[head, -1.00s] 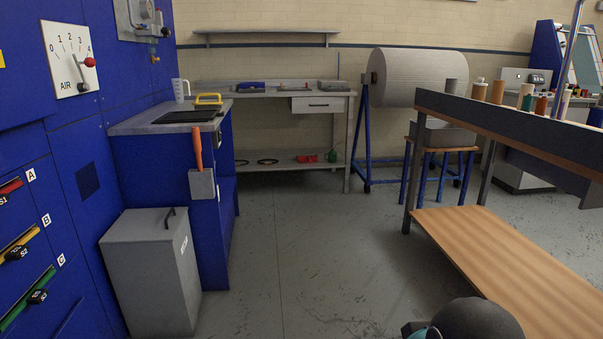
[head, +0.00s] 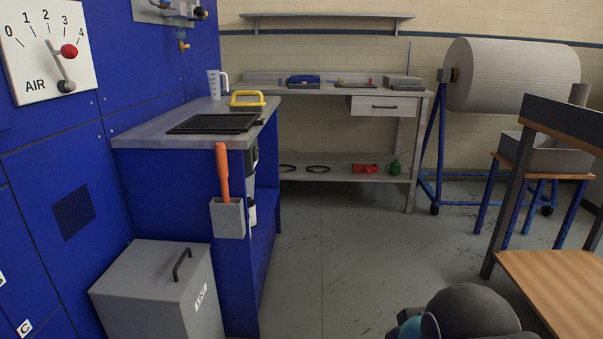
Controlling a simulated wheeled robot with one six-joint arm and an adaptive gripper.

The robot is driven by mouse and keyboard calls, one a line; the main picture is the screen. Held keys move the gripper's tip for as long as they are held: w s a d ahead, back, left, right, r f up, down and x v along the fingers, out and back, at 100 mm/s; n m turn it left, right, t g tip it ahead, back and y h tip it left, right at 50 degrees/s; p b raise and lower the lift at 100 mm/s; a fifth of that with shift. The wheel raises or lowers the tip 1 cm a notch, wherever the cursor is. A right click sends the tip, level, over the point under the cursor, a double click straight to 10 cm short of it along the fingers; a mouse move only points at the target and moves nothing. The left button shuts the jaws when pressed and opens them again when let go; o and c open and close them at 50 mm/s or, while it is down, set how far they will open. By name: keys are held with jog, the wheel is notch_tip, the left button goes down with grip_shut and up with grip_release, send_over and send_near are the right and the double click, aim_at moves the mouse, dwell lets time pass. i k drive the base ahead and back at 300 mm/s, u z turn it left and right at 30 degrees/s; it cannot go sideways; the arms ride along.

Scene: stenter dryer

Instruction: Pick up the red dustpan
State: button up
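A small red object (head: 364,169), which looks like the red dustpan, lies on the lower shelf (head: 335,174) of the grey workbench at the back. It is far off and small, so its exact shape is hard to tell. A dark green can with a spout (head: 395,167) stands just right of it. Two dark rings lie on the same shelf to its left. Part of my arm shows at the bottom right, well short of the bench. My gripper's fingers are not visible.
A blue cabinet (head: 190,188) with a grey top stands at left, an orange-handled tool in its side holder (head: 228,218). A grey lidded bin (head: 150,290) is before it. A wooden-shelved table (head: 560,285) stands right. The grey floor (head: 345,245) between is clear.

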aim_at(366, 168)
jog(key=u, duration=0.05)
jog(key=i, duration=1.85)
jog(key=z, duration=0.3)
jog(key=i, duration=1.85)
jog(key=z, duration=0.4)
jog(key=i, duration=0.65)
jog(key=z, duration=0.15)
